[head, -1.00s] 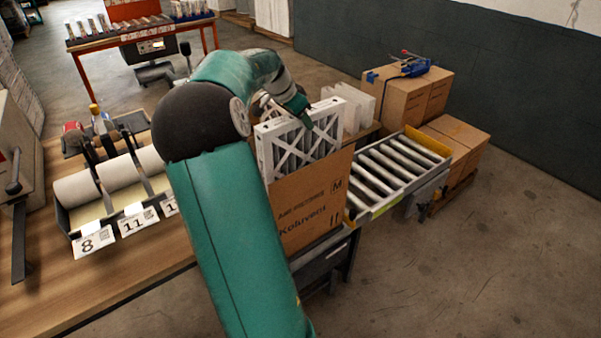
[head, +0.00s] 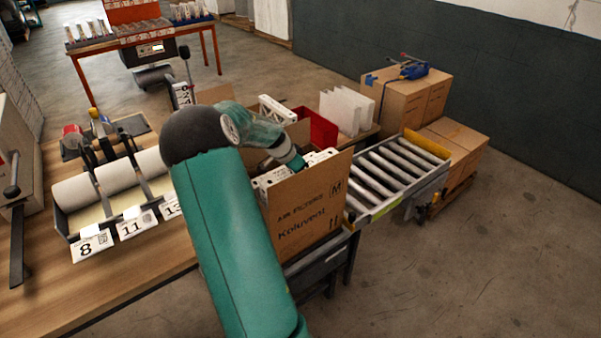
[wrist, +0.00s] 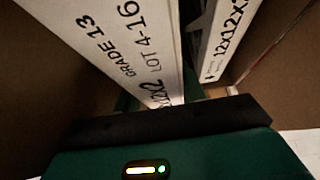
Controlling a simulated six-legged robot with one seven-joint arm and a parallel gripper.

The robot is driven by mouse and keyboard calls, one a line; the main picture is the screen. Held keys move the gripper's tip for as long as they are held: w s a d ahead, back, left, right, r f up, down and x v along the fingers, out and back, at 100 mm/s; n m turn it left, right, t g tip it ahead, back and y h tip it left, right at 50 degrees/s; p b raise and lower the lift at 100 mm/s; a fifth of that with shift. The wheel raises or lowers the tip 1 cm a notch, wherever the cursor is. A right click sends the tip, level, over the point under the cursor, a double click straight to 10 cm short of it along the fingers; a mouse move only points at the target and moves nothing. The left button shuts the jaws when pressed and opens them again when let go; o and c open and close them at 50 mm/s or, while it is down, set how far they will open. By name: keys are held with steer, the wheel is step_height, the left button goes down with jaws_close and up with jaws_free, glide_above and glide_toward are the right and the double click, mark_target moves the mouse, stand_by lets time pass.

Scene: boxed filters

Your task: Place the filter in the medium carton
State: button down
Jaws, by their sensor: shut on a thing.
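The medium carton (head: 300,212) is an open brown box marked M and "Air Filters Koluvent", standing at the near end of the roller conveyor. My gripper (head: 296,163) reaches down at its open top. It is shut on a white-framed filter (wrist: 125,40) printed "GRADE 13", which is down inside the carton with its top edge near rim height. A second white filter edge (wrist: 228,40), printed with 12x12, stands beside it in the wrist view, with a gap between them. Brown carton walls (wrist: 35,95) show on both sides. The filter's lower end is hidden.
Behind the carton are a red bin (head: 316,127), white upright panels (head: 347,108) and another white filter edge (head: 277,109). The roller conveyor (head: 397,172) to the right is empty.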

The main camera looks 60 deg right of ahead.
steer(key=shift+f, duration=0.85)
steer(key=c, duration=0.8)
jaws_free()
steer(key=shift+c, duration=0.2)
steer(key=shift+r, duration=0.1)
steer(key=v, duration=1.3)
steer(key=shift+s+d+r, duration=0.15)
steer(key=shift+s+d, duration=0.05)
steer(key=shift+d, duration=0.05)
